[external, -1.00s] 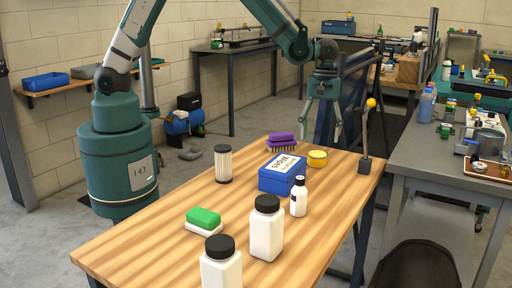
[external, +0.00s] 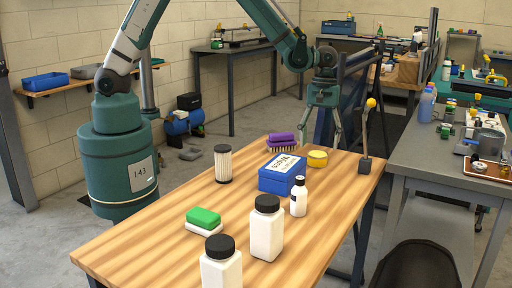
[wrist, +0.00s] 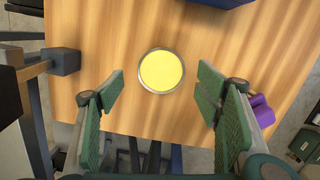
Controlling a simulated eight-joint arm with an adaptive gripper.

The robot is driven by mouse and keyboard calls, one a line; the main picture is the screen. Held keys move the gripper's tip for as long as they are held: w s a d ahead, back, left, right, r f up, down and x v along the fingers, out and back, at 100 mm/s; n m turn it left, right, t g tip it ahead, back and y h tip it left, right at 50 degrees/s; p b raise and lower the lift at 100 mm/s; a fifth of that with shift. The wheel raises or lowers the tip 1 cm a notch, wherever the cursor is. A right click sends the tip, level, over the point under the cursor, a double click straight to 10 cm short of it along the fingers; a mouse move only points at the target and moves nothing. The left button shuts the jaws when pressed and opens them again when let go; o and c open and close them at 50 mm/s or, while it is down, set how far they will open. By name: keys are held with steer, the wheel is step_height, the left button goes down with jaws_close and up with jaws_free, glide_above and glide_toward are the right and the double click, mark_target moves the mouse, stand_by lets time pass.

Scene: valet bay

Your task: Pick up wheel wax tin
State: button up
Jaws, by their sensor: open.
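The wheel wax tin is a short round tin with a yellow top (external: 317,158), near the far right part of the wooden table. In the wrist view the tin (wrist: 161,71) shows its yellow disc and grey rim from above, just beyond the fingertips and roughly midway between them. My gripper (external: 318,145) is open and empty, pointing down above the tin's far side in the external view. Its two green-padded fingers (wrist: 160,88) stand apart on either side of the tin in the wrist view. I see no contact with the tin.
A blue wipes box (external: 282,174) stands left of the tin, with a purple brush (external: 281,140) behind it. A post with a yellow ball (external: 365,164) stands to the right.

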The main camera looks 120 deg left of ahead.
mark_target(318, 154)
steer(key=shift+d+f+b, duration=0.2)
steer(key=shift+f+b, duration=0.15)
steer(key=shift+f, duration=0.95)
steer(key=shift+d+f+b, duration=0.2)
steer(key=shift+f+b, duration=0.15)
steer(key=shift+f, duration=0.9)
steer(key=c, duration=1.1)
